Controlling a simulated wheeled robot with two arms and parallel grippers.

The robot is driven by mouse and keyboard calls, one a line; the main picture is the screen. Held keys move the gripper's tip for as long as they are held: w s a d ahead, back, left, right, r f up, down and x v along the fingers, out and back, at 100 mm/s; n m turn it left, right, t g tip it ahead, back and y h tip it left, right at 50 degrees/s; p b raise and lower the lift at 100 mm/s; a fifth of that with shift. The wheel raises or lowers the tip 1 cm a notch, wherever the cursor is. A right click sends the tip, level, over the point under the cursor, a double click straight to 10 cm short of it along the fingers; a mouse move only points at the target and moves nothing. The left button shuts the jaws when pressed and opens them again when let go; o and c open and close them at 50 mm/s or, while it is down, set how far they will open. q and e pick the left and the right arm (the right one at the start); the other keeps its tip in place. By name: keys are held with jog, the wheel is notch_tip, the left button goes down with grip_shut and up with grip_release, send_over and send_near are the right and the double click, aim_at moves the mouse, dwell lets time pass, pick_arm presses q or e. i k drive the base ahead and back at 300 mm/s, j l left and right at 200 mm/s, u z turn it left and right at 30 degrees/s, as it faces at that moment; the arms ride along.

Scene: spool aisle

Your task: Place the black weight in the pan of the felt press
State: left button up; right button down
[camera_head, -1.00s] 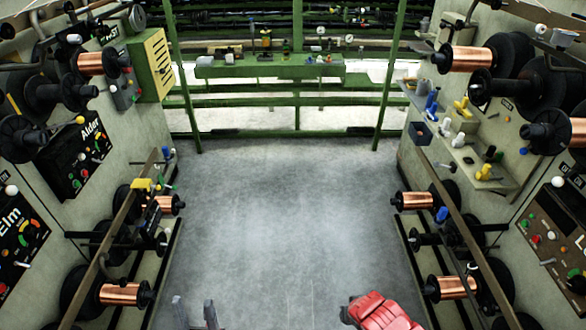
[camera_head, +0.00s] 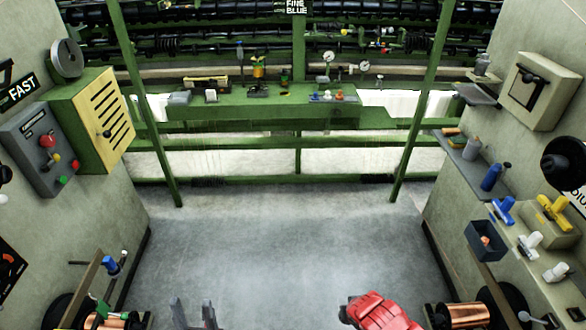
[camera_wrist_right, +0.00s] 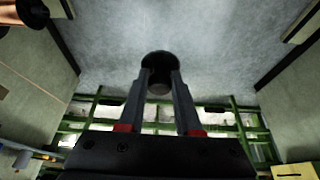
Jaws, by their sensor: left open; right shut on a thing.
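The black weight (camera_wrist_right: 158,60) is a dark round piece in the right wrist view. My right gripper (camera_wrist_right: 161,80) is shut on it, with a finger on each side, and holds it clear of the floor. In the head view the weight does not show. My left gripper (camera_head: 193,314) is open and empty at the bottom edge, over the floor. I cannot single out the felt press for sure. A small grey stand with a flat plate (camera_head: 478,92) juts from the right wall near the back, well ahead of both grippers.
A green bench (camera_head: 260,108) with small tools crosses the back between green posts. A shelf with a dark blue bin (camera_head: 486,241) and coloured clamps lines the right wall. A yellow cabinet (camera_head: 103,118) stands left. The grey floor (camera_head: 290,250) between is clear.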

aim_at(322, 79)
jog(key=i, duration=2.15)
